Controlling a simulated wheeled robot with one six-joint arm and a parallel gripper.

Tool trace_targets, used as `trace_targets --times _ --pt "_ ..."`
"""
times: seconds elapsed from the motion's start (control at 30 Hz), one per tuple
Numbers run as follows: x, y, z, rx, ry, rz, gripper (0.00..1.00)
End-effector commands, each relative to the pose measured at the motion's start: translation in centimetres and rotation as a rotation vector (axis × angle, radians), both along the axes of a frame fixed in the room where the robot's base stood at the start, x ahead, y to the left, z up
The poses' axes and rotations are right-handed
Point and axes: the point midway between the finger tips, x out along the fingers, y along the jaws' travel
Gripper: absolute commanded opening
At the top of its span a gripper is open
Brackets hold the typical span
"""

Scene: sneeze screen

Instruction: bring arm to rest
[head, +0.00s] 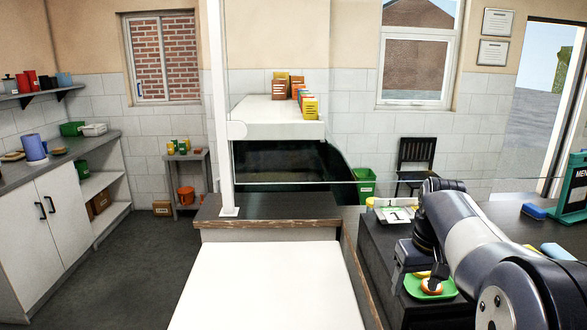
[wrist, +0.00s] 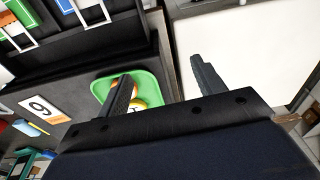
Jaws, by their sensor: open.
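My gripper (wrist: 162,68) is open in the wrist view, its two dark fingers spread apart with nothing between them. In the head view my arm reaches in from the lower right and bends down at the dark counter (head: 375,262). A green tray (head: 444,291) lies there, holding a small orange and white item (head: 431,286). In the wrist view the left finger crosses in front of the tray (wrist: 101,88) and partly hides the rounded orange and yellow items in it. I cannot tell whether the finger touches them.
A white surface (head: 270,285) fills the front middle and is bare. A clear screen with a white post (head: 222,120) stands beyond it. A number card (wrist: 42,108) lies beside the tray. A green menu stand (head: 573,190) and a blue block (head: 533,211) are at right.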

Motion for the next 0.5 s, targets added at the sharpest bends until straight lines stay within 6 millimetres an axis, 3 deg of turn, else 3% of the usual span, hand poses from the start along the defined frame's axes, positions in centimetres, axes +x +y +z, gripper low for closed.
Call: trace_targets --times 0.3,0.5 --pt "1.8 3.5 -4.6 -0.001 0.003 -0.131 0.65" --pt "2.5 4.7 -6.2 -0.001 0.001 -0.182 0.65"
